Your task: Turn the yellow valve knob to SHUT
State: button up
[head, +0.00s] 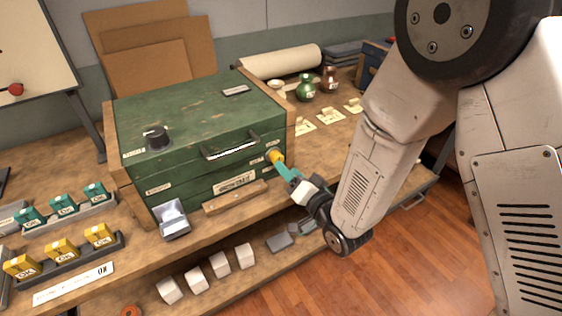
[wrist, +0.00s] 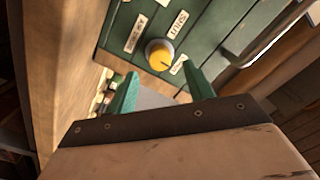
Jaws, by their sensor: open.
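The yellow valve knob (head: 276,156) sits at the right end of the green chest's front (head: 220,165). In the wrist view the round knob (wrist: 158,52) has a dark mark at its lower right, toward a small white label (wrist: 179,65) whose text I cannot read. The SHUT label (wrist: 178,24) is above right of the knob, and another label (wrist: 136,33) is at its upper left. My gripper (head: 285,171) is just in front of the knob. In the wrist view its teal fingers (wrist: 160,75) are spread, with the knob beyond the gap and nothing between them.
A metal handle (head: 231,147) juts from the chest left of the knob; it also shows at right in the wrist view (wrist: 265,40). A small open box (head: 174,220) and a wooden strip (head: 235,197) lie before the chest. Green and brown vases (head: 305,88) stand behind right.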

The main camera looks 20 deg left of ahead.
aim_at(276, 158)
jog(key=x, duration=0.5)
jog(key=c, duration=1)
jog(key=shift+o, duration=0.2)
